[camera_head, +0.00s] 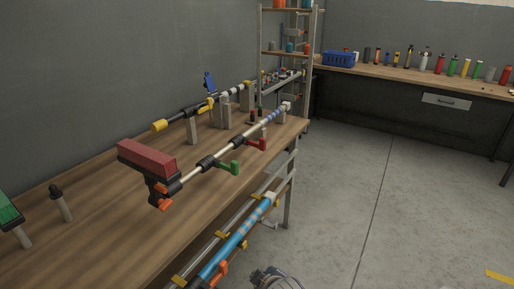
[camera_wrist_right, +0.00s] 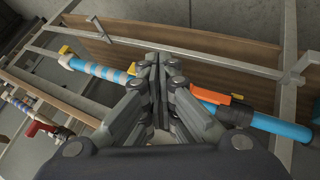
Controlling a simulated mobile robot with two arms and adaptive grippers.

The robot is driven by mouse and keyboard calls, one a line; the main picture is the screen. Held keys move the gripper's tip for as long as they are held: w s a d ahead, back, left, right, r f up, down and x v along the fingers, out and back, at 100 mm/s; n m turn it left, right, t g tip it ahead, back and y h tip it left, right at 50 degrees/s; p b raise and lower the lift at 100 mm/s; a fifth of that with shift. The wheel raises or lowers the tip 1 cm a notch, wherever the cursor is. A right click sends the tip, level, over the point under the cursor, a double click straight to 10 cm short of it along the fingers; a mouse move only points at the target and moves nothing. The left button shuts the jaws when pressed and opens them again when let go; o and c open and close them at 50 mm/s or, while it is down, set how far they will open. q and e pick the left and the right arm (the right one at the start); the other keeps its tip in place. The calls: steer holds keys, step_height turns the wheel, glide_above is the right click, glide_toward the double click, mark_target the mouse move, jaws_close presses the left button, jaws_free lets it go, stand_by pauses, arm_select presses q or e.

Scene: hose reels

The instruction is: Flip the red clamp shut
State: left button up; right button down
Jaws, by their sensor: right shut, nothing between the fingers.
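The red clamp (camera_head: 257,144) is on the long pale pole (camera_head: 202,172) above the workbench, with its handle sticking out to the right. A red clamp part (camera_wrist_right: 40,126) also shows at the left edge of the right wrist view. My right gripper (camera_wrist_right: 159,62) is shut and empty, in front of a blue tube (camera_wrist_right: 103,71) with an orange clamp (camera_wrist_right: 212,96), and hides part of the tube. In the head view a grey part of my right arm (camera_head: 275,279) shows at the bottom edge, right of and well below the red clamp. My left gripper is out of view.
The blue tube (camera_head: 237,243) runs below the workbench (camera_head: 100,222) edge.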

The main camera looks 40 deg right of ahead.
steer(key=w+d+r+n+t+h, duration=0.3)
steer(key=w+d+r, duration=0.5)
steer(key=w, duration=0.4)
steer(key=w+d+r+n+t+h, duration=0.2)
steer(key=w+d+r+n+t, duration=0.3)
steer(key=w, duration=0.8)
step_height(320, 180, up, 5)
steer(key=d, duration=0.2)
steer(key=shift+d+f+h, duration=0.2)
steer(key=shift+d+h, duration=0.15)
steer(key=shift+h, duration=0.05)
